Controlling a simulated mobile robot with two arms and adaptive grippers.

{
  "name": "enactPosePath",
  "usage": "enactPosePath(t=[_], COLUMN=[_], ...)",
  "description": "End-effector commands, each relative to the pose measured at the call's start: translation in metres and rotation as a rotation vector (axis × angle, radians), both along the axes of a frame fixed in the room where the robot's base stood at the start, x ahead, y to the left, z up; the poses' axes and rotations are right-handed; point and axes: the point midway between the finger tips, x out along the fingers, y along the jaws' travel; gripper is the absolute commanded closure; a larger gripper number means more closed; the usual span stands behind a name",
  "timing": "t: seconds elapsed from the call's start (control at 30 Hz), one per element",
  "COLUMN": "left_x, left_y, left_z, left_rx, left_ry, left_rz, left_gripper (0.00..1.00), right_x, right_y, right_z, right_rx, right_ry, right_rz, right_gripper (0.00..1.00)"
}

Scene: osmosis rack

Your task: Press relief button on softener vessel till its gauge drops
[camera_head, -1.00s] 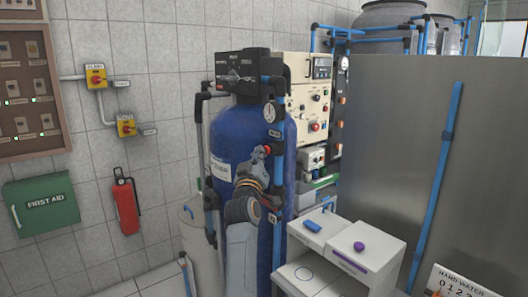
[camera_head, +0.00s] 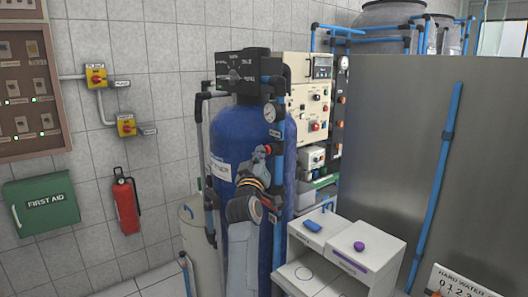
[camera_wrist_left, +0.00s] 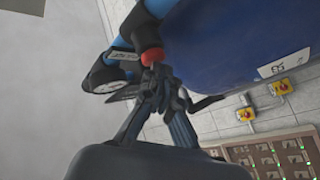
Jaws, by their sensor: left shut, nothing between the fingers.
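The blue softener vessel (camera_head: 222,135) stands upright in the middle of the head view, with a black control head (camera_head: 240,70) on top. Its round white gauge (camera_head: 270,112) is on the blue pipe at its front right; the needle is too small to read. The red relief button (camera_head: 268,149) is below the gauge. It also shows in the left wrist view (camera_wrist_left: 152,56), beside the gauge seen at an angle (camera_wrist_left: 104,76). My left gripper (camera_wrist_left: 155,74) is shut and empty, its fingertips at the red button; I cannot tell whether they touch. My right gripper is out of view.
A white cabinet (camera_head: 385,240) with blue and purple items stands right of the vessel. A large grey panel (camera_head: 400,150) is behind it. A control panel (camera_head: 308,100) stands behind the vessel. A fire extinguisher (camera_head: 126,205) and first aid box (camera_head: 40,200) hang at left.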

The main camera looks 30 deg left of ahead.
Motion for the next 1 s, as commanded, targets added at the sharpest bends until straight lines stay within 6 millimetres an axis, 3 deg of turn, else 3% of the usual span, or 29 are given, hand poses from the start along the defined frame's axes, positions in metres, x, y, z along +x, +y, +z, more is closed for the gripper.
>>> enactPosePath(t=[1.0], left_x=[-0.018], left_y=[0.007], left_z=[-0.001], left_rx=[0.000], left_ry=[0.001], left_rz=[0.000], left_gripper=[1.00], right_x=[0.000], right_y=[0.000], right_z=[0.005], right_rx=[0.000], right_ry=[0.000], right_rz=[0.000], right_gripper=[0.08])
